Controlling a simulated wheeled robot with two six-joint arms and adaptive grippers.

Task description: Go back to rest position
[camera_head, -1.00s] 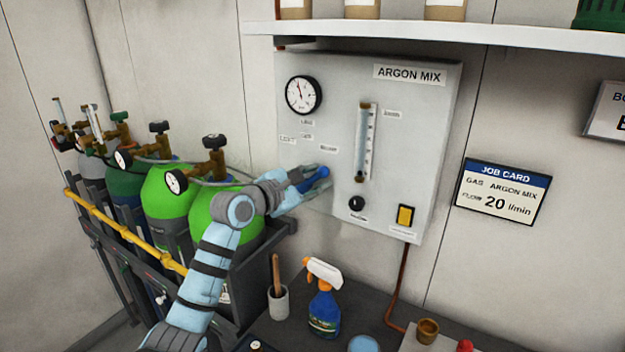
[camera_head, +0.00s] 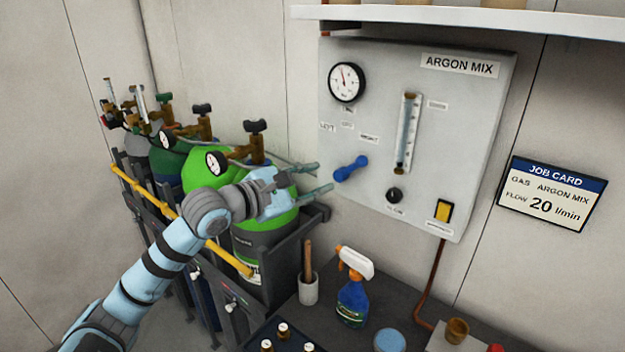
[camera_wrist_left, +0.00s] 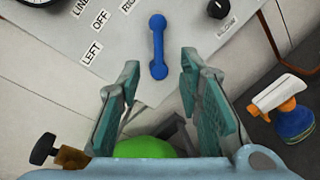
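My left gripper (camera_head: 325,179) is open and empty, in front of the argon panel's lower left side. Its two fingers stand apart in the left wrist view (camera_wrist_left: 158,85). The blue handle (camera_head: 351,168) on the grey argon mix panel (camera_head: 460,130) is just beyond the fingertips, clear of them. In the left wrist view the blue handle (camera_wrist_left: 158,47) lies ahead of the gap between the fingers. My right gripper is not in view.
Green gas cylinders (camera_head: 262,222) with brass valves stand in a rack below my left arm. A spray bottle (camera_head: 352,290) and a brush in a cup (camera_head: 308,288) stand on the dark bench. A shelf (camera_head: 440,22) juts out above the panel.

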